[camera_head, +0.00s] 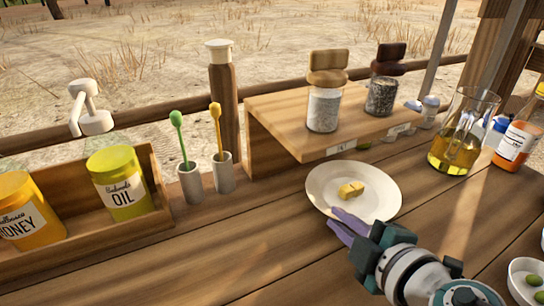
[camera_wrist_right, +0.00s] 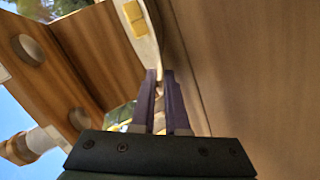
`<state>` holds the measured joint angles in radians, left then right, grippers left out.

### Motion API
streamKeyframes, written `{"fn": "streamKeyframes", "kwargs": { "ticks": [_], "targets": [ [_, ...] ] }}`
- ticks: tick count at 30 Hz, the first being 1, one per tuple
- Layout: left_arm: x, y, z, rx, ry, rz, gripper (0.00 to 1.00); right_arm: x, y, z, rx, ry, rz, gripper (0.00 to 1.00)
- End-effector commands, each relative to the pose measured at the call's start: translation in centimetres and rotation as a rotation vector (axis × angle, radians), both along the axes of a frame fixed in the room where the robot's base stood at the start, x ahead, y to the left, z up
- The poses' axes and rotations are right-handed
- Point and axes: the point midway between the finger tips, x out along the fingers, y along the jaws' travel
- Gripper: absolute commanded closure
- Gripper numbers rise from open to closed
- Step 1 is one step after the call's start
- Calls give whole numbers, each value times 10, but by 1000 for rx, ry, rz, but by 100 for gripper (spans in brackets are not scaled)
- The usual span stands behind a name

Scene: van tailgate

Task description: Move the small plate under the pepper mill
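The small plate (camera_head: 325,190) is white and round, with yellow cubes (camera_head: 351,190) on it, in front of the wooden shelf. In the right wrist view the plate (camera_wrist_right: 148,45) shows nearly edge-on. My right gripper (camera_head: 340,222) is at its near rim. Its purple fingers (camera_wrist_right: 160,78) are close together with the rim between their tips. Whether the plate touches the table is hard to tell. A tall brown cylinder with a cream top, which looks like the pepper mill (camera_head: 222,95), stands left of the shelf, apart from the plate. My left gripper is not in view.
The wooden shelf (camera_head: 270,115) carries two jars with wooden stoppers (camera_head: 323,110). Two cups with spoons (camera_head: 190,183) and a box with honey and oil jars (camera_head: 120,190) are left. An oil flask (camera_head: 458,150) is right. The front middle table is clear.

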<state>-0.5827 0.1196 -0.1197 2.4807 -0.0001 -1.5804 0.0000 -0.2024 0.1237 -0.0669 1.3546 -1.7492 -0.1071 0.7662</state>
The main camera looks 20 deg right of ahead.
Motion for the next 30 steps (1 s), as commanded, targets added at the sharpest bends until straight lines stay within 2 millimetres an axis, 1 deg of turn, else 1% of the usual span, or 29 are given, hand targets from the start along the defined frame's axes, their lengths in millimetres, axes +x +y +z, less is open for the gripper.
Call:
{"fn": "streamKeyframes", "kwargs": {
  "ticks": [3,10,11,14,30],
  "targets": [
    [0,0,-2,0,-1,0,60,5,0,-2,-1,0,0,88],
    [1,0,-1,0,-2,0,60,6,0,-2,0,0,0,88],
    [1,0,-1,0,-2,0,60,6,0,-2,0,0,0,89],
    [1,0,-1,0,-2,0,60,6,0,-2,0,0,0,100],
    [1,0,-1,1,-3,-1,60,5,0,-2,0,1,0,100]
  ]
}}
